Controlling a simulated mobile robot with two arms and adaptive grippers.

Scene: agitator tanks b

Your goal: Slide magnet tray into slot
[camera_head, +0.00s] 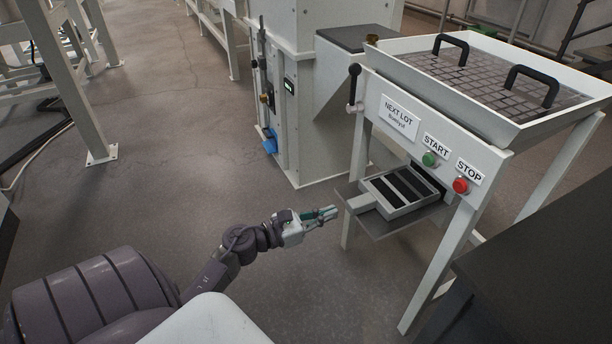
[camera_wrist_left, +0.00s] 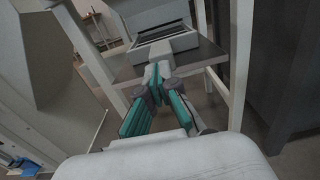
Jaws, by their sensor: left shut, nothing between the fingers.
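The magnet tray (camera_head: 405,209) is a pale frame with several dark bars. It lies on a grey shelf (camera_head: 388,229) under the front panel, with its block-like handle (camera_head: 361,204) facing my left arm. Its far end is close to the dark slot opening (camera_head: 428,175) below the panel; how far it is in is hard to tell. My left gripper (camera_head: 335,212) is shut and empty, just left of the handle. In the left wrist view its teal-padded fingers (camera_wrist_left: 158,79) point at the front of the tray (camera_wrist_left: 165,43). My right gripper is in no view.
The panel carries a green START button (camera_head: 429,159), a red STOP button (camera_head: 460,185) and a black-knobbed lever (camera_head: 354,84). A tank with a grid and two black handles (camera_head: 451,48) stands above. Dark surfaces fill the lower right.

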